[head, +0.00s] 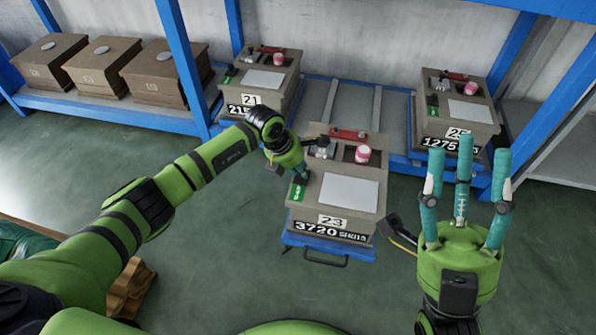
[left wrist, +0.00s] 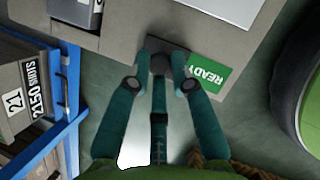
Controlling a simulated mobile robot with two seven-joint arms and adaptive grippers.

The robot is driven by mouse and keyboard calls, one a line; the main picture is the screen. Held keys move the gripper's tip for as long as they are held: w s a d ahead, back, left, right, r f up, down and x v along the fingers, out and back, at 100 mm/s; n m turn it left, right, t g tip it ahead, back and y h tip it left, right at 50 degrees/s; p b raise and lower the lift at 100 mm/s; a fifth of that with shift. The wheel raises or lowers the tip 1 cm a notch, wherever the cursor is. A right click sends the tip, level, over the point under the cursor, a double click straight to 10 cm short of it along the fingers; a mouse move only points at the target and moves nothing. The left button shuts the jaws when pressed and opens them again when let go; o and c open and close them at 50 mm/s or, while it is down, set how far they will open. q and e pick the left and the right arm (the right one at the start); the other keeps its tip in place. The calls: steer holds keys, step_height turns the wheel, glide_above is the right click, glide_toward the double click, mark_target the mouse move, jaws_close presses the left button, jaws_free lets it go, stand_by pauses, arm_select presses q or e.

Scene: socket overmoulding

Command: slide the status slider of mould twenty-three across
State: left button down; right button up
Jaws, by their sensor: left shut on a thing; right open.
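Mould 23 (head: 330,230) is a grey-brown box, marked 23 and 3720 SHOTS, on a blue pull-out base in the middle of the head view. Its green status plate (head: 298,191) is on the left of its top and reads READY in the left wrist view (left wrist: 209,75). My left gripper (head: 302,174) reaches in from the left to this edge. In the left wrist view its teal fingers close around the dark slider knob (left wrist: 160,48), beside the green plate; the fingertips partly hide the knob. My right gripper (head: 465,165) is open and empty, fingers spread upward, right of the mould.
Mould 21 (head: 262,80) and mould 25 (head: 457,103) stand on the blue rack behind, left and right. Brown boxes (head: 103,62) sit on the left shelf. A pink-and-white cup (head: 362,154) and a red bar (head: 347,134) are on mould 23. Green floor lies in front.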

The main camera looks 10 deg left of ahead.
arm_select(q)
steer(key=shift+d, duration=0.1)
steer(key=c, duration=1.1)
jaws_free()
steer(key=v, duration=1.2)
